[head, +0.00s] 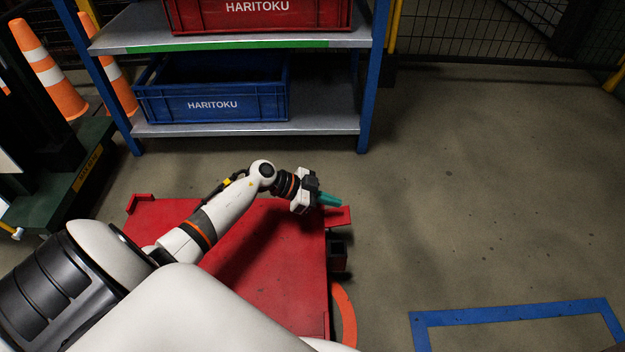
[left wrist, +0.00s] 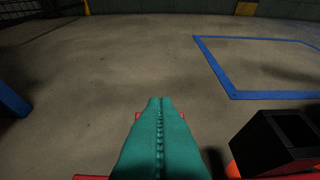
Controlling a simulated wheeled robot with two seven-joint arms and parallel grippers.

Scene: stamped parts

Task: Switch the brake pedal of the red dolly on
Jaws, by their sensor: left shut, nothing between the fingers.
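The red dolly (head: 265,275) stands on the floor below me, partly hidden by my left arm. A black, box-like part (head: 338,251) sticks out from its right side. It also shows at the lower right of the left wrist view (left wrist: 283,143). An orange curved part (head: 345,312) lies low beside the dolly's right edge. I cannot tell which of these is the brake pedal or its state. My left gripper (head: 338,201), with teal fingers, is shut and empty above the dolly's far right corner. In the left wrist view its fingers (left wrist: 158,104) are pressed together. My right gripper is not in view.
A blue-framed shelf (head: 245,128) stands beyond the dolly, holding a blue crate (head: 212,104) and a red crate (head: 258,15). Orange cones (head: 50,75) and a dark green cart (head: 50,190) stand at the left. The floor right of the dolly is clear, with a blue outline (head: 510,314).

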